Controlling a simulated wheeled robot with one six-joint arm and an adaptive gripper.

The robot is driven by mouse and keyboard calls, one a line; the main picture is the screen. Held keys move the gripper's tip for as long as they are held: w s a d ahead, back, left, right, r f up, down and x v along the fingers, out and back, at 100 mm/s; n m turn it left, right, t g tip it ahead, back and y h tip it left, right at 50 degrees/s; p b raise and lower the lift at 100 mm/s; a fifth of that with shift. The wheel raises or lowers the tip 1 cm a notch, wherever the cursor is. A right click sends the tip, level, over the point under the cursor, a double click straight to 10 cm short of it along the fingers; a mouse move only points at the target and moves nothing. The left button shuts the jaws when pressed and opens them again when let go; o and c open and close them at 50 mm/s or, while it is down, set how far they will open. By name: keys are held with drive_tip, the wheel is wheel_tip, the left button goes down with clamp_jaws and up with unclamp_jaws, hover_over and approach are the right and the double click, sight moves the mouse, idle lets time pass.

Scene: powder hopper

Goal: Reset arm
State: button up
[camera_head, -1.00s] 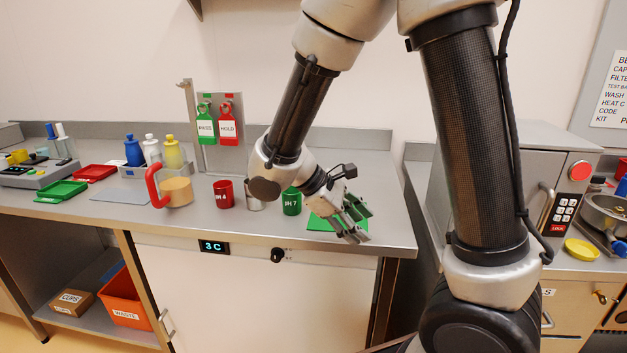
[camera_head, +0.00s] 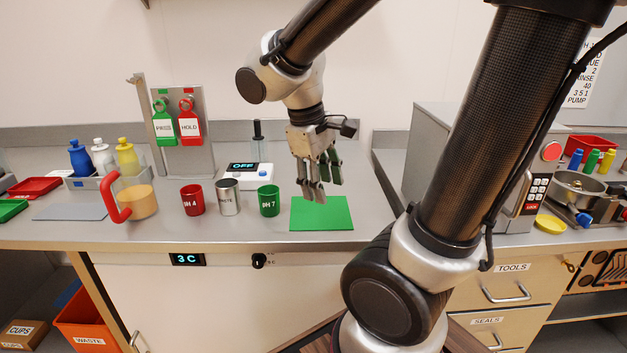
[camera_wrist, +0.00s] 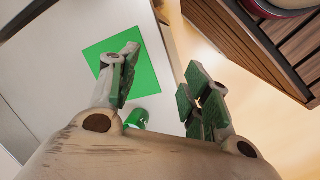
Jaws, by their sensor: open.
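My gripper (camera_head: 322,183) is open and empty. In the head view it points down above the green mat (camera_head: 322,214) on the steel counter. In the wrist view the two fingers (camera_wrist: 158,85) stand apart with nothing between them, and the green mat (camera_wrist: 112,72) lies below, partly hidden by the left finger. A green PH 7 cup (camera_head: 269,201) stands left of the mat, and part of a green cup (camera_wrist: 137,118) shows between the fingers in the wrist view.
Left of the PH 7 cup stand a metal beaker (camera_head: 229,197), a red PH 4 cup (camera_head: 192,200) and a red-handled jug (camera_head: 138,200). A device reading OFF (camera_head: 247,176) stands behind them. A keypad cabinet (camera_head: 480,150) is at the right, beyond a counter gap.

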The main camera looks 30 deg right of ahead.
idle(0.4)
drive_tip(key=s+d+r+m+t+y, duration=0.2)
drive_tip(key=s+r+m+t, duration=0.2)
drive_tip(key=s+r, duration=0.1)
drive_tip(key=shift+s+r+t+y, duration=0.25)
drive_tip(key=shift+s+t+y, duration=0.05)
drive_tip(key=shift+s, duration=0.1)
idle(0.9)
drive_tip(key=c, duration=0.3)
